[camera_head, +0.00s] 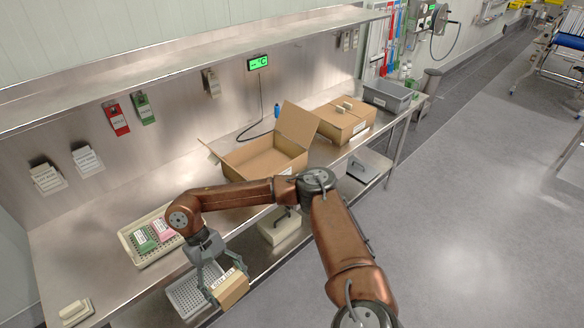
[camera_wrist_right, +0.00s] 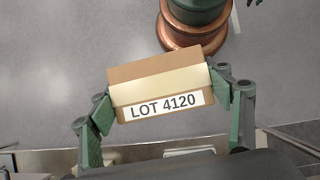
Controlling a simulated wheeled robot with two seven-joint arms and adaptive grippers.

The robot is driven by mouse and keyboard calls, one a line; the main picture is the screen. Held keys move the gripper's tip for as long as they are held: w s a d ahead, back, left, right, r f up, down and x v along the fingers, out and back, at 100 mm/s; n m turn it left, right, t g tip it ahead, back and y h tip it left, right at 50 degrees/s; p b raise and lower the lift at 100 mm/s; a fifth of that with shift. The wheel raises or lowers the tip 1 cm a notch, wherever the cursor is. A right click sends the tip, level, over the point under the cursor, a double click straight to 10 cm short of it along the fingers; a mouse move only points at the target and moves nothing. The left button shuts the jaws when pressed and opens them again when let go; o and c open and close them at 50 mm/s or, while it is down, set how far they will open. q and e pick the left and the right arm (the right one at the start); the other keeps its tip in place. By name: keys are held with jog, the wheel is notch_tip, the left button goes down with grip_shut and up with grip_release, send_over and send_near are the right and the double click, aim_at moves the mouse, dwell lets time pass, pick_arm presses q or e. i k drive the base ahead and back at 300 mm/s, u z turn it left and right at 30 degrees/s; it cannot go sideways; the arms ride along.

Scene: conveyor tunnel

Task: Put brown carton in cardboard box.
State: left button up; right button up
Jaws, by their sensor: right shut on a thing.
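The brown carton (camera_head: 231,289) is a small box with a white label. In the right wrist view the carton (camera_wrist_right: 155,80) shows a pale tape band and the label "LOT 4120". My right gripper (camera_head: 222,280) is shut on the carton, with a green-padded finger on either side. It holds the carton in front of the table's front edge, to the right of the tray. The cardboard box (camera_head: 285,160) stands open on the steel table, flaps raised, farther back and right of the gripper. My left gripper is not in view.
A cream tray (camera_head: 134,252) holding green and pink packs lies on the steel table (camera_head: 75,232). A closed carton (camera_head: 343,122) and a grey bin (camera_head: 388,97) stand beyond the open box. A perforated tray (camera_head: 184,298) sits below the table's front edge.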

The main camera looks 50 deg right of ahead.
aim_at(264, 169)
jog(key=z, duration=0.75)
jog(key=i, duration=0.8)
jog(key=z, duration=0.5)
